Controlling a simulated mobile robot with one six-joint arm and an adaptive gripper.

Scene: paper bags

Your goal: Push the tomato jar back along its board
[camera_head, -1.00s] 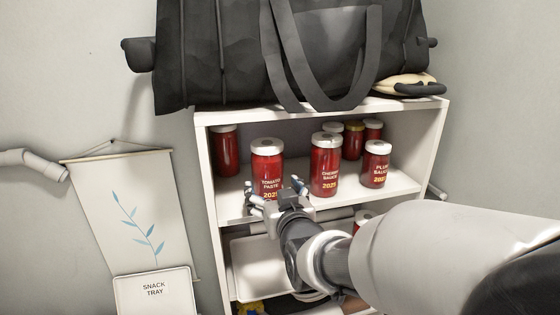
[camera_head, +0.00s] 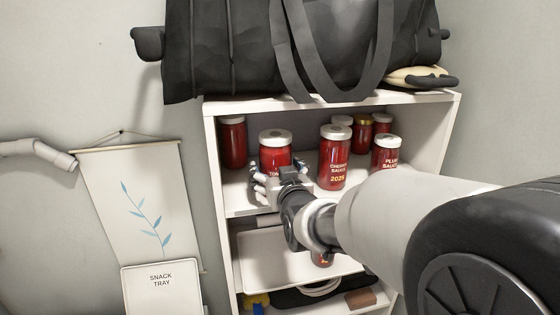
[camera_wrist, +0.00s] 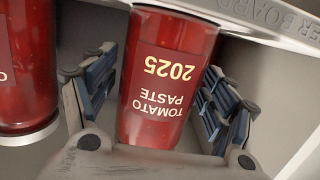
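The tomato paste jar (camera_head: 275,148), red with a white lid, stands upright at the front left of the shelf's upper board (camera_head: 240,200). My gripper (camera_head: 277,172) is in front of it at the board's front edge and hides the jar's lower part. In the wrist view, which is upside down, the jar's label (camera_wrist: 162,85) faces me between the two fingers. The fingers are apart, one on each side of the jar, with small gaps visible. Whether the palm touches the jar I cannot tell.
A cherry sauce jar (camera_head: 333,160) stands close to the right, a plum sauce jar (camera_head: 386,152) beyond it. Another red jar (camera_head: 232,145) stands behind left, and several more at the back right. A black bag (camera_head: 270,50) lies on the shelf top.

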